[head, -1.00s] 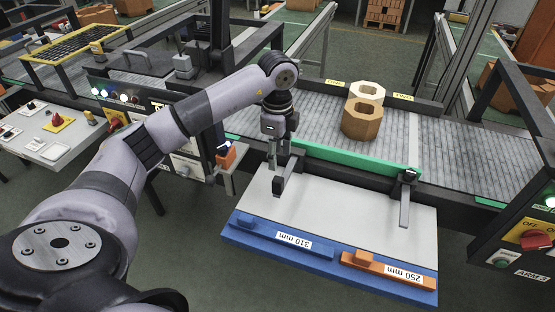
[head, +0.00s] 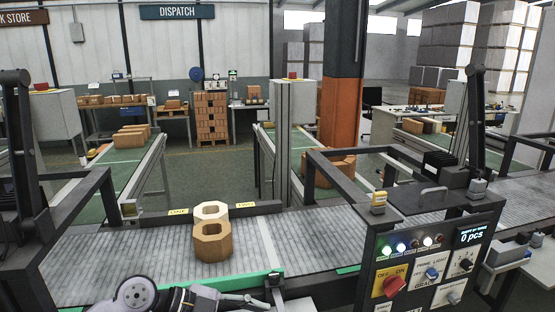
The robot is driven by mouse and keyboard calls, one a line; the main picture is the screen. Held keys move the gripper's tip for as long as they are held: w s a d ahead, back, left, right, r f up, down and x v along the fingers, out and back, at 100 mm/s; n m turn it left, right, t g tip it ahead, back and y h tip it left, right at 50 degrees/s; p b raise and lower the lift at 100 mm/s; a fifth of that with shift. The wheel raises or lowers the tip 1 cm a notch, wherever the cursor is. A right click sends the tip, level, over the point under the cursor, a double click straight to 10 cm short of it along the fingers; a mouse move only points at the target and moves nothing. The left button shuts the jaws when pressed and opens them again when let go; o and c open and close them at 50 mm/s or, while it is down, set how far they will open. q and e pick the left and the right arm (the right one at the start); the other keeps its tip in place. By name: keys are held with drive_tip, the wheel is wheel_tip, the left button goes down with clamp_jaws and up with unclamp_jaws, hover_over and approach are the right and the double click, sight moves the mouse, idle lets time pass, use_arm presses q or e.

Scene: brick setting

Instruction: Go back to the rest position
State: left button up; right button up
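Part of my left arm (head: 160,298) shows at the bottom edge of the head view, left of the middle. My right arm and gripper are not in view. Two hollow octagonal bricks stand on the grey roller conveyor: an orange-tan brick (head: 212,246) at the front and a paler cream brick (head: 211,212) right behind it, the two overlapping in view.
A control panel (head: 430,265) with a red knob and lit buttons stands at the front right. A green rail (head: 242,281) runs along the conveyor's near edge. An orange and black pillar (head: 342,105) and a brick stack (head: 211,117) stand farther back.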

use_arm(q)
drive_tip(key=d+r+n+t+h, duration=0.1)
drive_tip(key=d+r+t+h, duration=0.35)
drive_tip(key=r, duration=0.35)
drive_tip(key=w+a+r+n+t+y, duration=0.35)
drive_tip(key=a+n+t, duration=0.35)
drive_tip(key=n+t, duration=0.45)
drive_tip(key=s+a+f+n+g+y, duration=0.25)
drive_tip(key=a+f+n+y, duration=0.25)
drive_tip(key=a+f+y, duration=0.25)
drive_tip(key=s+a+f+n+g+y, duration=0.1)
drive_tip(key=s+a+f+n+y, duration=0.2)
drive_tip(key=a+f+n+y, duration=0.45)
drive_tip(key=s+d+f+m+g+h, duration=0.1)
drive_tip(key=s+f+m+g, duration=0.1)
drive_tip(key=s+f+g, duration=0.7)
drive_tip(key=s+d+f+m+g+h, duration=0.1)
drive_tip(key=s+d+f+m+g, duration=0.15)
drive_tip(key=s+f, duration=0.7)
drive_tip(key=s+a+f, duration=0.1)
drive_tip(key=s+f, duration=0.1)
drive_tip(key=f, duration=0.9)
drive_tip(key=s+f, duration=0.2)
drive_tip(key=f, duration=0.9)
drive_tip(key=s+a+f+g, duration=0.2)
drive_tip(key=s+a+f, duration=0.1)
drive_tip(key=s+f, duration=1.4)
drive_tip(key=shift+s+m, duration=0.25)
drive_tip(key=shift+m, duration=0.1)
